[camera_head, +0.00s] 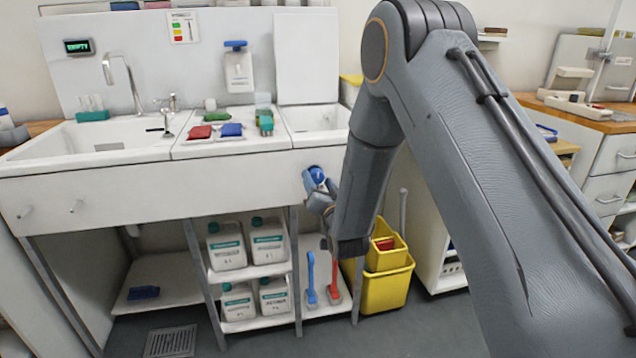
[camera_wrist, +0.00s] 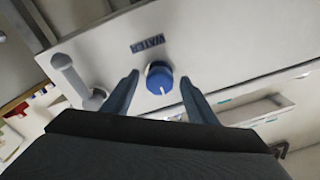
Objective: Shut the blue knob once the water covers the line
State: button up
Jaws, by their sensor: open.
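A small display (camera_head: 78,46) on the back panel seems to read EMPTY in green. I see no water or fill line in the left basin (camera_head: 95,138) or right basin (camera_head: 318,120).
Red (camera_head: 200,132) and blue (camera_head: 231,130) brushes lie on the sink top between the basins. White canisters (camera_head: 227,245) stand on shelves below. A yellow bucket (camera_head: 385,285) stands on the floor near my arm.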

jog(key=v, duration=0.7)
jog(key=shift+s, duration=0.25)
jog(key=s+d+r+g+h+p, duration=0.2)
jog(key=s+d+g+h+p, duration=0.35)
jog(key=s+d+g, duration=0.6)
jog(key=s+d+r+g+p, duration=0.1)
jog(key=s+d+r+g, duration=0.1)
jog(key=s, duration=0.6)
jog(key=s+d+r+n+g+p, duration=0.1)
jog(key=s+d, duration=0.3)
jog(key=s, duration=0.5)
jog(key=s+d+r+n+g+p, duration=0.1)
jog(key=s+d+r+g+p, duration=0.1)
jog(key=s, duration=0.6)
jog(key=shift+s+d+r+g, duration=0.2)
jog(key=shift+d+r+g, duration=0.2)
jog(key=shift+d+g, duration=0.25)
